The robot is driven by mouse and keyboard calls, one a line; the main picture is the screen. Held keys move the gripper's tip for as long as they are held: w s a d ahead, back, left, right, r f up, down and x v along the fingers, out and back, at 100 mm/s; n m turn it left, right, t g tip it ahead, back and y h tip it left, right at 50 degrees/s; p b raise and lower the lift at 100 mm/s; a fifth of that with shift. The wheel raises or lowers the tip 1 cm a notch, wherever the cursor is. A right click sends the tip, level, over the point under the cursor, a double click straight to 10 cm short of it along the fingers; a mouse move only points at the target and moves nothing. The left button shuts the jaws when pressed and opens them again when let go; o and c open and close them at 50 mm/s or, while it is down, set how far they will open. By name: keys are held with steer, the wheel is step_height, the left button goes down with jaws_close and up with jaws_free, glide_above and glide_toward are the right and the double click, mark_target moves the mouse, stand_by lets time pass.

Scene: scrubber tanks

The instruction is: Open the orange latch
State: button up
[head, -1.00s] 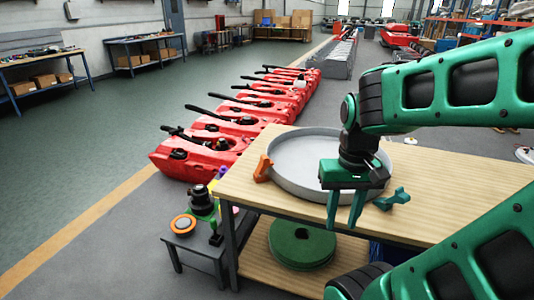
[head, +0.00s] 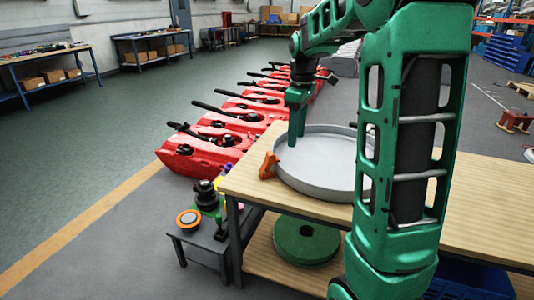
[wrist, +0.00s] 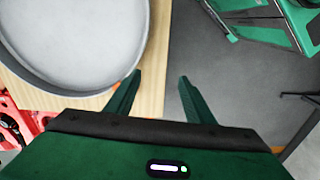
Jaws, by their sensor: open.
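The orange latch (head: 268,166) sits at the left edge of the round grey pan (head: 318,187) on the wooden table. My gripper (head: 297,139) is open and empty, pointing down. In the head view it shows above the latch and to its right, over the pan's far rim; the exact height is unclear. In the wrist view its two fingers (wrist: 160,78) are spread near the table's edge, with the pan's rim (wrist: 148,35) at the left. My arm hides the right part of the pan.
A low stool (head: 211,238) with an orange-ringed disc and dark parts stands left of the table (head: 480,210). Green discs (head: 306,241) lie on the lower shelf. Red machine tanks (head: 232,125) line the floor behind. Open floor lies at the left.

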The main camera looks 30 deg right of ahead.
mark_target(270, 153)
steer(key=w+d+f+n, duration=0.15)
steer(key=w+n, duration=0.25)
steer(key=w, duration=0.5)
steer(key=w+f+n, duration=0.3)
steer(key=w+n, duration=0.2)
steer(key=w, duration=0.3)
step_height(270, 153, down, 11)
steer(key=shift+w+a+f, duration=0.1)
steer(key=shift+a, duration=0.05)
